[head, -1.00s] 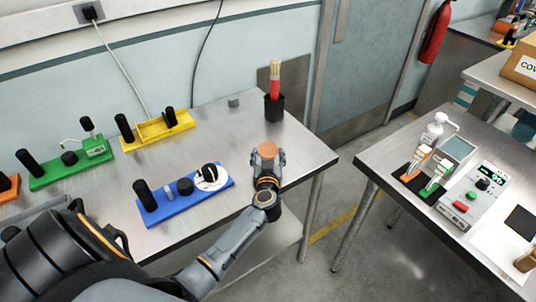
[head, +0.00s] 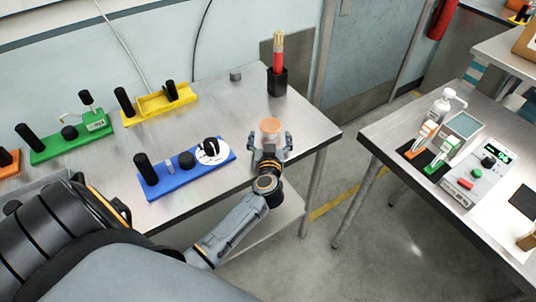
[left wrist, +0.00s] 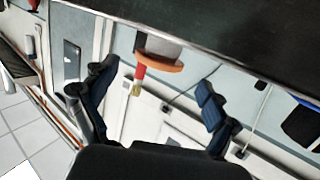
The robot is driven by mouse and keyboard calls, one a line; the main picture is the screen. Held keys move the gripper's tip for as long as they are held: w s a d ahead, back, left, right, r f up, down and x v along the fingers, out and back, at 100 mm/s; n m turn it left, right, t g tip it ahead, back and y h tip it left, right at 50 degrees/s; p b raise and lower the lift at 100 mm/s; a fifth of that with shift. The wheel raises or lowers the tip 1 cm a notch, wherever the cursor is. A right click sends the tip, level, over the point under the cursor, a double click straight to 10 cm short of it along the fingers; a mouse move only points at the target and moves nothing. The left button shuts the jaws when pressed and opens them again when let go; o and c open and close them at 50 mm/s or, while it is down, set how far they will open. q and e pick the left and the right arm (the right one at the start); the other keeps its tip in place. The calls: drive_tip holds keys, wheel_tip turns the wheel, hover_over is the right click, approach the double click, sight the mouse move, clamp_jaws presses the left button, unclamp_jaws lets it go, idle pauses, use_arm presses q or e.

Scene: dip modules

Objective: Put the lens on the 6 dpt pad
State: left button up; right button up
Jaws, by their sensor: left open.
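A round orange-topped piece on a pale grey body (head: 270,126) stands near the right end of the steel table; I take it for the lens but cannot be sure. It also shows upside down in the left wrist view (left wrist: 162,60). My left gripper (head: 270,143) is open just on the near side of it, its fingers spread wide to either side and nothing between the tips in the left wrist view (left wrist: 155,82). No pad marking is readable, so I cannot tell which spot is the 6 dpt pad. My right gripper is not in view.
A blue module (head: 185,172) with black posts and a white disc lies left of the gripper. Yellow (head: 160,102) and green (head: 70,142) modules stand farther left. A black cup (head: 277,82) holds a red-handled item behind. A second table (head: 385,135) stands right, across a gap.

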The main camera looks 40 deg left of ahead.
use_arm(q)
drive_tip(key=v, duration=1)
drive_tip(key=shift+s+r, duration=0.2)
drive_tip(key=shift+s, duration=0.15)
drive_tip(key=shift+a, duration=0.1)
